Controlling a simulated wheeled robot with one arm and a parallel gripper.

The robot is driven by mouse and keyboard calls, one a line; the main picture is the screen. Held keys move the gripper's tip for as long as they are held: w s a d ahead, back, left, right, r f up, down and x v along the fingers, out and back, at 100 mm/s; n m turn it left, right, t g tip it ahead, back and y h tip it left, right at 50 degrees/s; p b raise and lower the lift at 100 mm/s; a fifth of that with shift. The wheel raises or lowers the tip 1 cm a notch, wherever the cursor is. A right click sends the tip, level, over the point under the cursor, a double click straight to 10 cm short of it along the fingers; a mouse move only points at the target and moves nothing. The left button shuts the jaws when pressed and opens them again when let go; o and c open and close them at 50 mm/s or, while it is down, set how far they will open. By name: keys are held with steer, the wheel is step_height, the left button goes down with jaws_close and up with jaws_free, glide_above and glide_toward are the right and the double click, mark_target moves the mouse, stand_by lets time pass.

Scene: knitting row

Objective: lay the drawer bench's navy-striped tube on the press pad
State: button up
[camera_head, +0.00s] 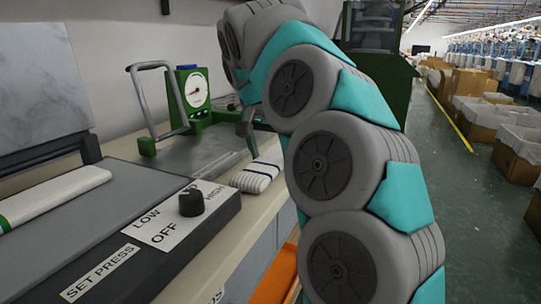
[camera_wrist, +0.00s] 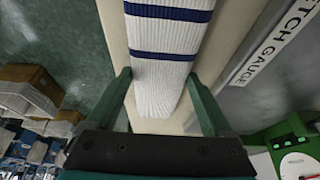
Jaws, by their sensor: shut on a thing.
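The navy-striped tube (camera_head: 258,173) is white ribbed knit with dark blue bands. It lies along the bench edge beside the stretch gauge; whether it touches the bench I cannot tell. My gripper (camera_head: 250,146) is shut on its far end, partly hidden behind my arm. In the wrist view my gripper's dark green fingers (camera_wrist: 160,98) stand on either side of the tube (camera_wrist: 165,70). The press pad (camera_head: 120,195) is a flat grey slab at left. A white tube with a green stripe (camera_head: 55,193) lies on the pad's left part.
The press's raised plate (camera_head: 40,80) stands behind the pad. Its control box with a black knob (camera_head: 191,201) fronts the pad. The stretch gauge (camera_head: 195,95), with dial and upright handle, stands behind. An orange drawer (camera_head: 275,280) shows below the bench edge. The pad's right part is bare.

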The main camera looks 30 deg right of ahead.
steer(key=shift+f, duration=0.25)
steer(key=o, duration=1.2)
steer(key=shift+r, duration=0.1)
steer(key=shift+r, duration=0.2)
